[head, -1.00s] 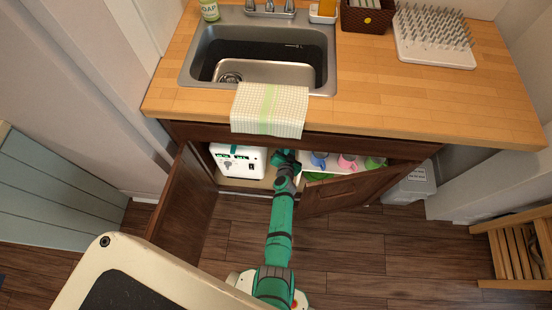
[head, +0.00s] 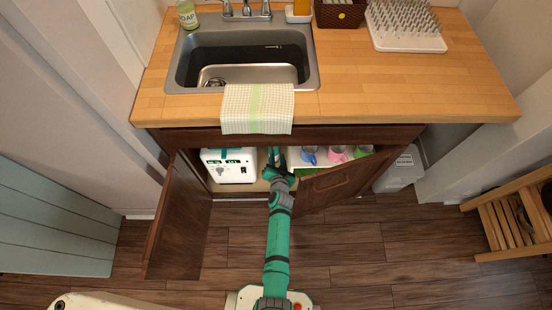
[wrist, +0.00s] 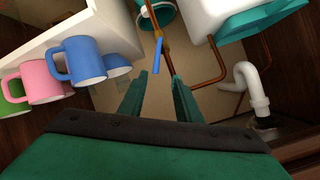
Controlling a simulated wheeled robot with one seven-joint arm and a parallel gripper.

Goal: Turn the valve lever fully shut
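The valve lever is a thin blue handle (wrist: 157,56) in the wrist view, on a brass valve by a copper pipe (wrist: 207,78). It points down the picture, toward my fingers. My gripper (wrist: 160,76) is open, with its two green fingers apart. The lever's free end shows just beyond the fingertips, roughly between them in the picture; I see no contact. In the head view my gripper (head: 276,156) reaches into the open cabinet under the sink, and the lever cannot be made out.
A white shelf (wrist: 70,22) with blue, pink and green mugs (wrist: 80,60) is left of the lever. A white drain pipe (wrist: 250,85) is at right. A teal bucket (wrist: 163,12) and white box (head: 230,172) are close. Open cabinet doors (head: 178,215) flank my arm.

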